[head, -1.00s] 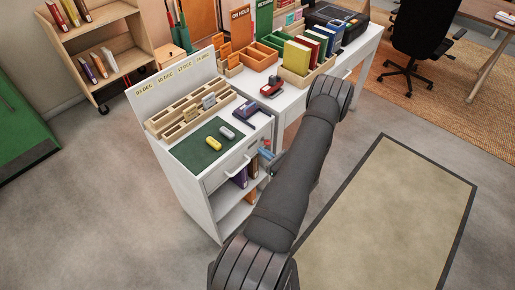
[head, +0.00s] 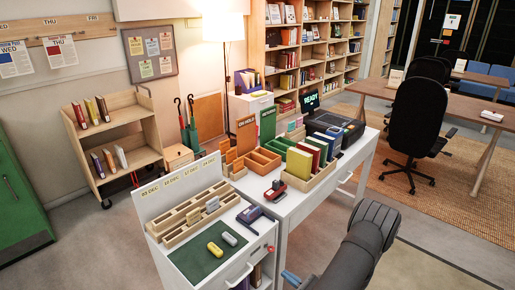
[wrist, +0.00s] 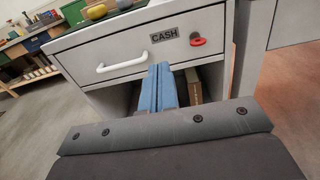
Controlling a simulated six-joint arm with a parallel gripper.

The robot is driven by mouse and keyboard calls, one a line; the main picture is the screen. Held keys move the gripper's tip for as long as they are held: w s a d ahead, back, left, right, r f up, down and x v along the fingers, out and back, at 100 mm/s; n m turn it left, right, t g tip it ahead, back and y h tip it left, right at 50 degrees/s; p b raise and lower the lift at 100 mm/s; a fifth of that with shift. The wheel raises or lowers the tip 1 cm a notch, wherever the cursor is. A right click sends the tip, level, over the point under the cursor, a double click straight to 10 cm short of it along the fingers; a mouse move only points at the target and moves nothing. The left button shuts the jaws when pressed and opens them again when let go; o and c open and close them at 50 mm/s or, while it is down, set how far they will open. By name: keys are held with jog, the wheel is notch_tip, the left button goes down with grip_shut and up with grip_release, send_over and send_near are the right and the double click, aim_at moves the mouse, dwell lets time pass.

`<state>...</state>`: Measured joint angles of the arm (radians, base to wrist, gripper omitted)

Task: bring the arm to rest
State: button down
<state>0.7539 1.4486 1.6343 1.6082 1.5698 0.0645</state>
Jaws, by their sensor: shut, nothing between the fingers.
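My gripper (wrist: 160,80) shows in the wrist view with its two blue fingers together, shut and empty. It points at the white cabinet (wrist: 120,43), in front of the open shelf space below the drawer marked CASH. I cannot tell whether the fingertips are inside that space. In the head view my dark arm (head: 352,255) reaches in from the bottom right. A blue bit of the gripper (head: 290,278) shows at the bottom edge, right of the cabinet; the rest is hidden or out of frame.
The drawer has a white handle (wrist: 122,60) and a red ring (wrist: 197,42). A green mat (head: 207,262) with a yellow and a grey object tops the cabinet. A white desk (head: 345,165) with book trays and a printer stands behind.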

aim_at(254, 250)
jog(key=x, duration=1.3)
jog(key=shift+w+a, duration=0.15)
jog(key=shift+w, duration=0.1)
dwell(2.0)
